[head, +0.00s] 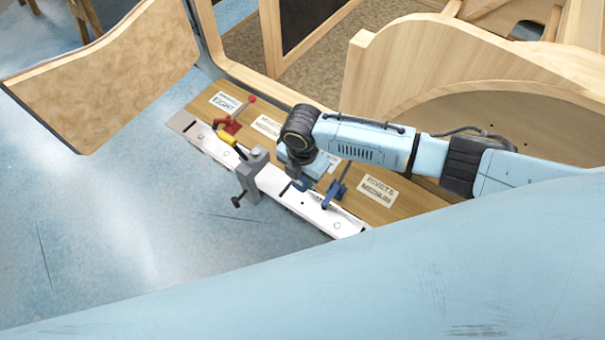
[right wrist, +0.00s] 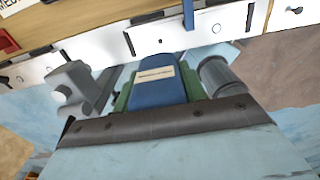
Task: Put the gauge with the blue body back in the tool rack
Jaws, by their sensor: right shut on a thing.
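My right gripper (head: 298,178) is at the rack's edge in the head view, mostly hidden by its own wrist. In the right wrist view it is shut on the gauge with the blue body (right wrist: 156,88), which has a pale label and green parts along its sides. The white slotted tool rack (head: 305,203) runs along the wooden board; it also shows in the right wrist view (right wrist: 160,38), just beyond the gauge. I cannot tell whether the gauge touches the rack. My left gripper is not in view.
A grey clamp (head: 252,172) sits on the rack left of my right gripper. A blue toggle clamp (head: 335,192) is close on its right. A red toggle clamp (head: 228,122) and a yellow-handled tool (head: 228,138) are farther left. A curved wooden panel (head: 450,60) stands behind.

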